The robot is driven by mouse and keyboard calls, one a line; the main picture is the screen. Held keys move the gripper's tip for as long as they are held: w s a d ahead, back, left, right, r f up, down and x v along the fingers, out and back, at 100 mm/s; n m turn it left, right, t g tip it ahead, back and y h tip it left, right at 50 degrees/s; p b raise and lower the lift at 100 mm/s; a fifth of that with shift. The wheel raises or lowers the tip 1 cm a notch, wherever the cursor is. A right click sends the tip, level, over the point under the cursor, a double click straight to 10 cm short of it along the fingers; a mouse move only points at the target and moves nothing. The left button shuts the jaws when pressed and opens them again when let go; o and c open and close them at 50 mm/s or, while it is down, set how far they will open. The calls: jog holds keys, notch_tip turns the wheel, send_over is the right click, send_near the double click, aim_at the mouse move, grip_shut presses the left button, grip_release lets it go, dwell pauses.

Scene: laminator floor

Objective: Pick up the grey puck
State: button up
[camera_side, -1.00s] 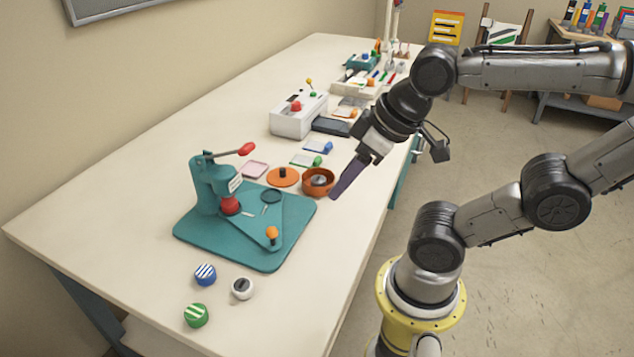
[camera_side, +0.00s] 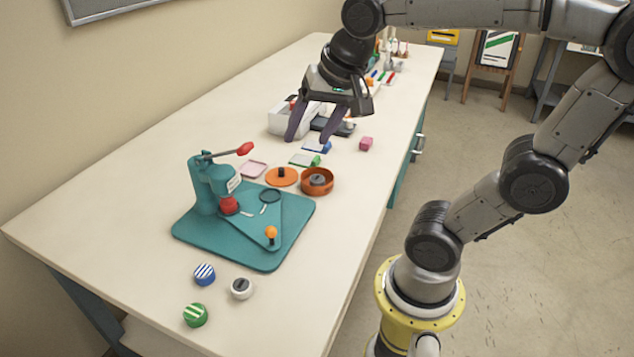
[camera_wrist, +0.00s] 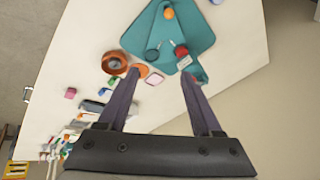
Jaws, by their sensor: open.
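A grey puck (camera_side: 317,180) with a dark top sits inside an orange round bowl (camera_side: 318,191) on the bench, just right of the teal press. In the wrist view, the bowl (camera_wrist: 105,65) is left of my fingers, and what lies in it is too small to make out well. My gripper (camera_side: 307,139) is open and empty, fingers pointing down, above the bench behind the bowl. It also shows in the wrist view (camera_wrist: 161,73), with its fingers spread and nothing between them.
A teal press (camera_side: 245,235) with a red-tipped lever stands in front. An orange lid (camera_side: 281,177) is beside the bowl. A pink cube (camera_side: 366,144) lies near the bench edge. Blue (camera_side: 204,274), green (camera_side: 195,315) and white (camera_side: 242,288) pucks lie at the front left.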

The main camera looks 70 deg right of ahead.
jog(key=w+d+f+m+g, duration=0.2)
jog(key=w+d+m, duration=0.3)
jog(key=w+d, duration=0.1)
jog(key=m+g, duration=0.3)
jog(key=m, duration=0.2)
send_over(317, 178)
jog(key=f, duration=1.7)
jog(key=shift+w+a+f, duration=0.15)
jog(key=shift+a+f, duration=0.2)
jog(key=shift+d+f, duration=0.15)
jog(key=shift+f, duration=1.4)
jog(key=shift+d+f, duration=0.1)
jog(key=shift+f, duration=1.4)
grip_shut()
